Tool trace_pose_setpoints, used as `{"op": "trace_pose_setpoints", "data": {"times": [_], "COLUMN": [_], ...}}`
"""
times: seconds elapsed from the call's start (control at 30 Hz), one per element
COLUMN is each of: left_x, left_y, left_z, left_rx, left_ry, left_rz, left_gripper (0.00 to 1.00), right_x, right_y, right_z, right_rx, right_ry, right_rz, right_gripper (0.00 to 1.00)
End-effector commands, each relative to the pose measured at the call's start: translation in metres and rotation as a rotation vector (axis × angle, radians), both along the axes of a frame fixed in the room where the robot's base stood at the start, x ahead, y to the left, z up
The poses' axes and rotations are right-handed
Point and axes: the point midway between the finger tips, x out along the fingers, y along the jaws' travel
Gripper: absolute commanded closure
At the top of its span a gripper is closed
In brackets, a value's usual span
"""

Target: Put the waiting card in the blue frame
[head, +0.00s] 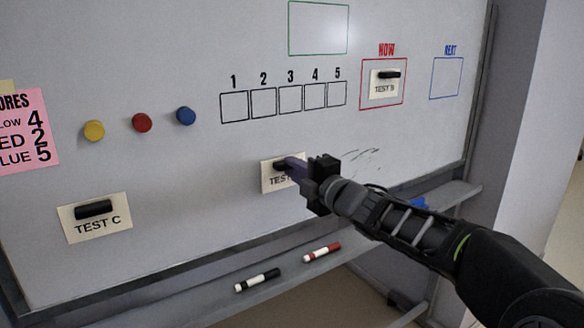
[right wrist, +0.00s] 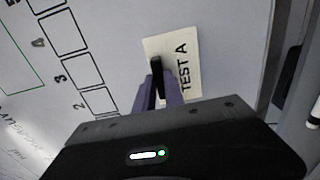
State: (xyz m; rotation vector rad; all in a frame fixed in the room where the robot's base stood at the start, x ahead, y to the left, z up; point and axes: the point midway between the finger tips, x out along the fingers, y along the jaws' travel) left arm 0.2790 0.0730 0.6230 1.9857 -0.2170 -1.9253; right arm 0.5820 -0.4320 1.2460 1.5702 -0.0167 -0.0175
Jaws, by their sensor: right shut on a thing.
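The TEST A card (head: 268,181) is cream with a black handle, low in the middle of the whiteboard. In the right wrist view the card (right wrist: 184,51) reads TEST A. My right gripper (head: 291,164) is shut on the card's black handle, its purple fingers (right wrist: 159,88) on either side. The card looks flat at the board; I cannot tell whether it touches. The TEST C card (head: 97,228) is on the board at lower left. The blue frame (head: 446,78) at upper right is empty. My left gripper is not in view.
A red frame (head: 362,97) marked NOW holds the TEST B card (head: 384,86). Numbered boxes (head: 290,97), a green frame (head: 318,53) and coloured magnets (head: 141,122) are on the board. Two markers (head: 257,280) lie on the ledge below. My arm crosses the lower right.

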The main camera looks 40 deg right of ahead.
Motion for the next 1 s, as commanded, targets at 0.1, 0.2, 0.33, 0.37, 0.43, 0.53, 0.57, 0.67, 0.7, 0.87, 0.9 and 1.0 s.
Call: {"op": "trace_pose_setpoints", "data": {"times": [0.1, 0.2, 0.33, 0.37, 0.43, 0.53, 0.57, 0.67, 0.7, 0.87, 0.9, 1.0], "left_x": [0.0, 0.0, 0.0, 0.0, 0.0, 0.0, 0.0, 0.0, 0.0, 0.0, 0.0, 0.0], "left_y": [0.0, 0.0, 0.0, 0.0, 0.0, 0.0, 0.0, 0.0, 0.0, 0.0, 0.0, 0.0], "left_z": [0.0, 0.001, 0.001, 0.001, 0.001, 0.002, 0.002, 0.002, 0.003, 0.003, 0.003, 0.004], "left_rx": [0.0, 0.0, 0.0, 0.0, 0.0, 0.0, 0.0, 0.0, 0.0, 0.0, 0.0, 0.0], "left_ry": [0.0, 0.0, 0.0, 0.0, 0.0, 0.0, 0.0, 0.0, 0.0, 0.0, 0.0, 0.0], "left_rz": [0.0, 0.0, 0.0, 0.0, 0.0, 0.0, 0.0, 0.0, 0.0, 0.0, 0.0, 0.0], "left_gripper": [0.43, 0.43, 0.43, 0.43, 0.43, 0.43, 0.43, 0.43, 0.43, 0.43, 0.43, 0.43], "right_x": [-0.004, -0.007, -0.012, -0.013, -0.015, -0.018, -0.019, -0.022, -0.024, -0.029, -0.03, -0.033], "right_y": [0.0, 0.0, 0.0, 0.0, 0.0, 0.0, 0.0, 0.0, 0.0, 0.001, 0.001, 0.001], "right_z": [0.001, 0.0, 0.001, 0.001, 0.001, 0.0, 0.0, 0.001, 0.001, 0.0, 0.0, 0.001], "right_rx": [0.0, 0.001, 0.001, 0.001, 0.001, 0.0, 0.0, 0.0, 0.0, 0.001, 0.001, 0.001], "right_ry": [-0.001, 0.0, -0.001, -0.001, -0.001, 0.0, 0.0, -0.001, -0.001, -0.001, -0.001, -0.001], "right_rz": [-0.001, -0.001, -0.001, -0.001, -0.001, 0.0, 0.0, 0.0, 0.0, 0.0, 0.0, 0.0], "right_gripper": [1.0, 1.0, 1.0, 1.0, 1.0, 1.0, 1.0, 1.0, 1.0, 1.0, 1.0, 1.0]}}
